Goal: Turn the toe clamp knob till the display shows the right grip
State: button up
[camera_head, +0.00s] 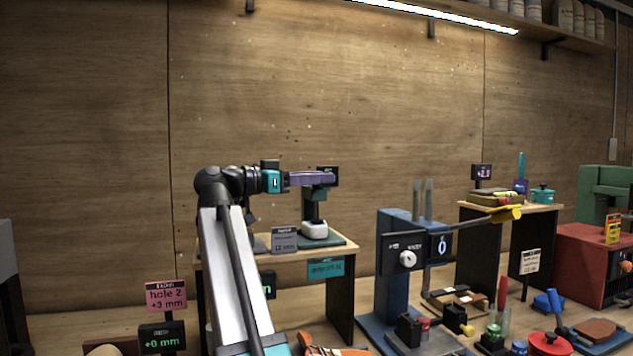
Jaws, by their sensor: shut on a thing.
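My gripper (328,178), with purple fingers, reaches in from the left at the top of a teal stand (313,212) on the wooden bench. It is shut at the stand's top, where the toe clamp knob appears to be; the fingers hide the knob. A grey sign (284,239) beside the stand seems to read 12 mm.
A pink sign (166,296) reads hole 2 +3 mm, above a dark display (162,337) showing +0 mm. Tools crowd the right foreground.

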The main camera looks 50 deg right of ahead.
jog(key=shift+d+m+g+y, duration=0.1)
jog(key=shift+m+g+y, duration=0.3)
jog(key=shift+m+g, duration=0.3)
jog(key=shift+s+f+g, duration=0.1)
jog(key=shift+g, duration=0.5)
jog(key=o, duration=1)
jog(key=shift+o, duration=0.2)
jog(key=shift+r, duration=0.25)
jog(key=shift+r+p, duration=0.3)
jog(key=shift+r, duration=1.45)
jog(key=shift+s+a+f, duration=0.2)
jog(key=shift+s+a, duration=0.1)
jog(key=s+a+r+p, duration=0.1)
jog(key=s+a, duration=0.9)
jog(key=s, duration=0.1)
jog(key=shift+s+r, duration=0.25)
jog(key=shift+s, duration=0.05)
